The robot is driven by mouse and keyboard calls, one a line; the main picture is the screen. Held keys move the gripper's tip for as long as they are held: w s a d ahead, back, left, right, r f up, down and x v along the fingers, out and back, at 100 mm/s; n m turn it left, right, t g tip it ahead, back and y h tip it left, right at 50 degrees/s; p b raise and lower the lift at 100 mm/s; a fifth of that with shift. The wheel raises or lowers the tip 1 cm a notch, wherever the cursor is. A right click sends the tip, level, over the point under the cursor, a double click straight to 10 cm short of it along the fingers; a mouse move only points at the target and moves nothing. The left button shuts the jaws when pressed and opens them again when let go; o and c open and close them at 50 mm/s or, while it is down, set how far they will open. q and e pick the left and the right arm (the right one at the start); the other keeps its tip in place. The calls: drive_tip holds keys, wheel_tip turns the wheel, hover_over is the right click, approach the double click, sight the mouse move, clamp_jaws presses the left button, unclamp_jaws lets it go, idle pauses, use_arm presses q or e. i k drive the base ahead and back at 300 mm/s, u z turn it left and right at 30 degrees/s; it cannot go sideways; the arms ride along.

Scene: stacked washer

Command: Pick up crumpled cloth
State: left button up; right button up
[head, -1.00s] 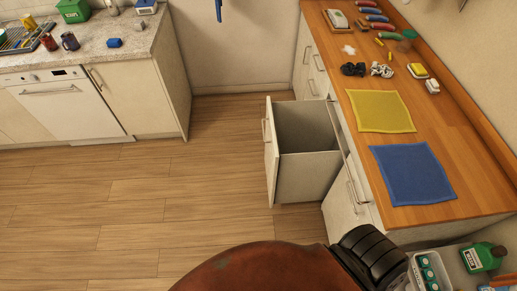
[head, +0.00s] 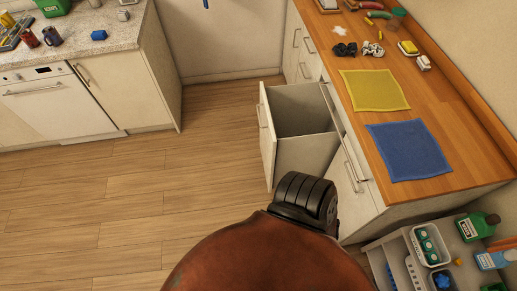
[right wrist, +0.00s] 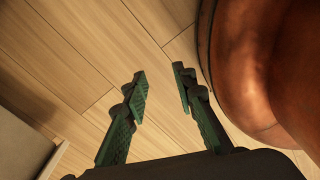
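A black crumpled bundle (head: 344,50) and a grey-white crumpled bundle (head: 373,49) lie side by side on the wooden counter (head: 455,118) in the head view. A flat white patch (head: 338,30) lies behind them. They are too small to tell which is the crumpled cloth. A yellow cloth (head: 374,90) and a blue cloth (head: 408,150) lie flat nearer on the same counter. In the right wrist view my right gripper (right wrist: 159,72) is open and empty, with bare wood floor behind its green fingers. My left gripper is not in view.
An open drawer bin (head: 300,130) juts out from the counter's front. A shelf unit with a green bottle (head: 478,226) and a white tray (head: 431,247) stands at the lower right. A second counter (head: 90,35) is at the far left. The floor between is clear.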

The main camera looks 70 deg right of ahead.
sight(377, 51)
drive_tip(key=u, duration=0.05)
drive_tip(key=i, duration=0.95)
drive_tip(key=z, duration=3)
